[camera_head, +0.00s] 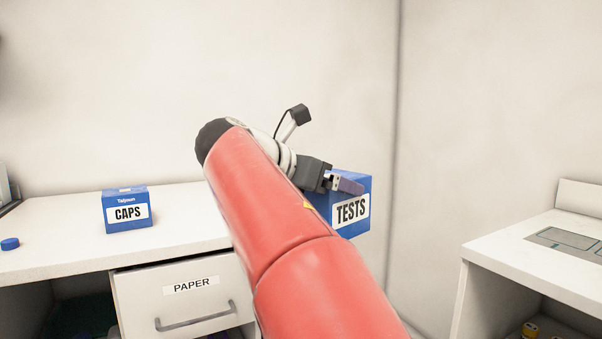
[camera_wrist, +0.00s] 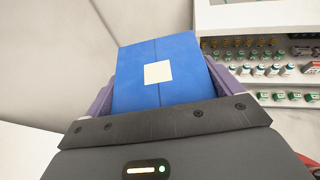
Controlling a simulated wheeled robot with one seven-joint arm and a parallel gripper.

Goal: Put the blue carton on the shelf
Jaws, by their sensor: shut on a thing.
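A blue carton labelled TESTS (camera_head: 349,217) is held in my gripper (camera_head: 347,185), off the desk and in front of the wall corner. In the wrist view the carton (camera_wrist: 184,91) sits between the two purple fingers, with a pale square label on its near face. My gripper is shut on it. White shelving (camera_wrist: 300,104) with rows of small bottles and boxes shows at the upper right of the wrist view. A second blue carton, labelled CAPS (camera_head: 127,212), stands upright on the white desk (camera_head: 60,239), away from my gripper.
A small blue cap (camera_head: 10,244) lies at the desk's left. A drawer labelled PAPER (camera_head: 185,297) is under the desk top. A white unit (camera_head: 510,236) stands at the right, with an open space below its top. My red arm hides part of the desk. A gap lies between desk and unit.

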